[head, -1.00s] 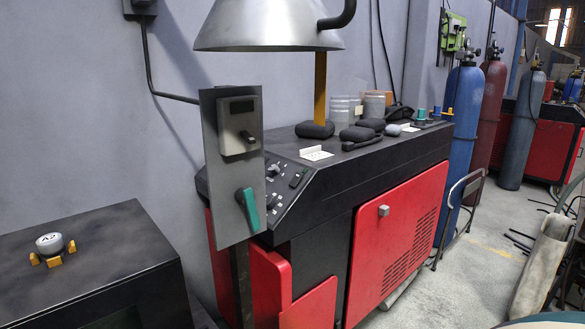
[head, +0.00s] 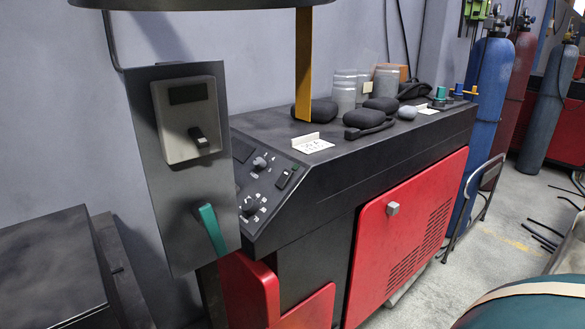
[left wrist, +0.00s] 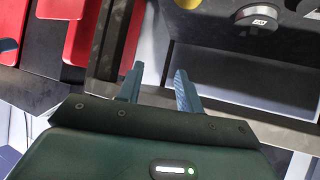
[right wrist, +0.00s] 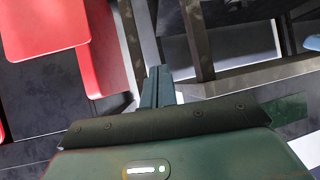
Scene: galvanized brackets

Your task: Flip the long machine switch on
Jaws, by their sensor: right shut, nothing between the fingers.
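A grey upright panel (head: 155,215) stands at the left in the head view. Low on it is a long lever switch with a teal handle (head: 213,230), slanting down to the right. Above it, a pale box (head: 172,148) carries a dark window and a short black switch (head: 198,137). Neither gripper shows in the head view. My left gripper (left wrist: 158,88) is open and empty in its wrist view, its fingers apart. My right gripper (right wrist: 158,88) is shut and empty in its wrist view. The teal lever is not seen in either wrist view.
The black and red machine (head: 345,195) is right of the panel, with knobs on its sloped console and dark lumps and jars on top. A lamp shade (head: 190,3) hangs above. A dark cabinet (head: 50,275) is at lower left. Blue cylinder (head: 487,110) stands right.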

